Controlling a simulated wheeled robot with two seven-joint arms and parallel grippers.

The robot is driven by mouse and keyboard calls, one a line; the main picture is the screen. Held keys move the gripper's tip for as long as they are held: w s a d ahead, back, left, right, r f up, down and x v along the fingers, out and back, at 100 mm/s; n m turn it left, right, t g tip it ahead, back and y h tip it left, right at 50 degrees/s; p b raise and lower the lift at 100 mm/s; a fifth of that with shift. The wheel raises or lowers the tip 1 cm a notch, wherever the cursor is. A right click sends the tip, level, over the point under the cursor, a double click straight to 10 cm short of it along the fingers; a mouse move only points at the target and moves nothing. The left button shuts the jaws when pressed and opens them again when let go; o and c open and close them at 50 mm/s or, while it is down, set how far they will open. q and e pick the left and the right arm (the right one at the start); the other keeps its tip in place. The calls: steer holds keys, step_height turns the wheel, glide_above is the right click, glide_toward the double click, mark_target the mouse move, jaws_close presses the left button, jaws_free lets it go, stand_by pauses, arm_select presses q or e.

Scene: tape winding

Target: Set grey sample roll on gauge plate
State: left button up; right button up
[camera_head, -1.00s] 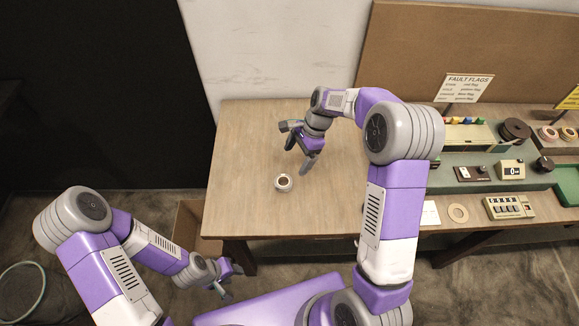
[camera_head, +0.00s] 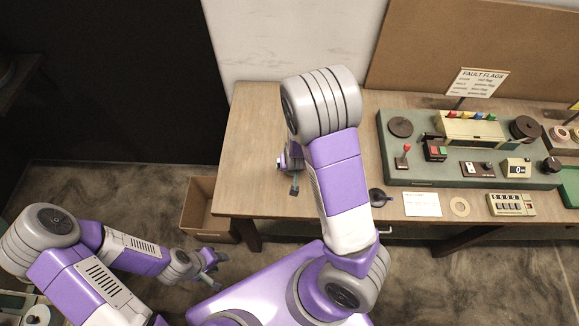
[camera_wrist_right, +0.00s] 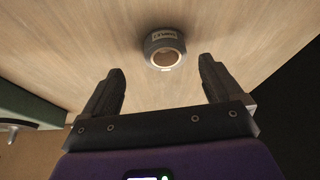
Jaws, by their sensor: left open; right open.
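The grey sample roll (camera_wrist_right: 164,50) lies on the wooden table in the right wrist view, with a pale core and a small label. In the head view my right arm hides it. My right gripper (camera_wrist_right: 160,82) is open and empty. The roll lies beyond its fingertips, roughly centred between them and apart from them. In the head view only a part of this gripper shows beside the arm. My left gripper (camera_head: 212,268) is open and empty at the lower left, off the table. I cannot tell which thing is the gauge plate.
A green panel (camera_head: 400,166) with levers and buttons stands on the right of the table (camera_head: 245,125). A cardboard box (camera_head: 198,212) stands on the floor. The table's left part is clear.

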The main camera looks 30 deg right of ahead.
steer(key=x, duration=0.1)
steer(key=b+x, duration=0.1)
steer(key=x, duration=0.3)
steer(key=shift+w+a+f, duration=0.1)
steer(key=shift+w+a, duration=0.15)
steer(key=shift+c, duration=0.2)
steer(key=c, duration=1.2)
